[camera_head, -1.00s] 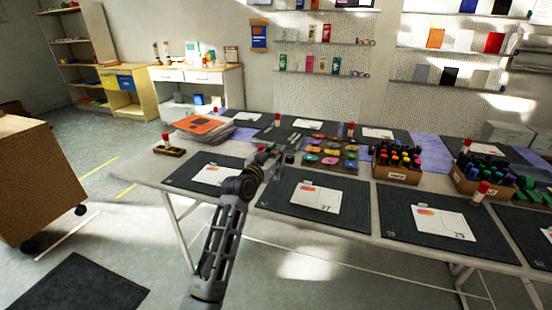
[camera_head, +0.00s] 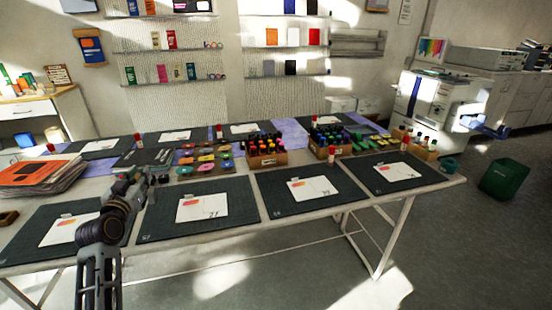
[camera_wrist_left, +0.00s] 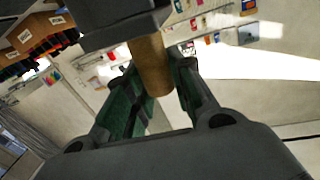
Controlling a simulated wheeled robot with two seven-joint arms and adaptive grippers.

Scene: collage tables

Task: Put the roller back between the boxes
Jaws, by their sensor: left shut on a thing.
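My left gripper (camera_head: 135,180) is over the left part of the table, near the front row of mats. In the left wrist view its fingers (camera_wrist_left: 160,95) are shut on the roller's tan cylindrical handle (camera_wrist_left: 150,65). A dark block (camera_wrist_left: 125,25), apparently the roller's head, lies beyond the handle. In the head view the roller is too small and hidden to make out clearly. The two cardboard boxes of bottles, the left box (camera_head: 268,161) and the right box (camera_head: 330,155), stand to the right of the gripper with a narrow gap between them. My right gripper is not in view.
Dark mats with white cards (camera_head: 202,207) line the table's front edge. Colourful palettes (camera_head: 207,157) lie between gripper and boxes. Red-capped glue sticks (camera_head: 314,122) stand upright around the table. A stack with an orange top (camera_head: 38,172) is at the left.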

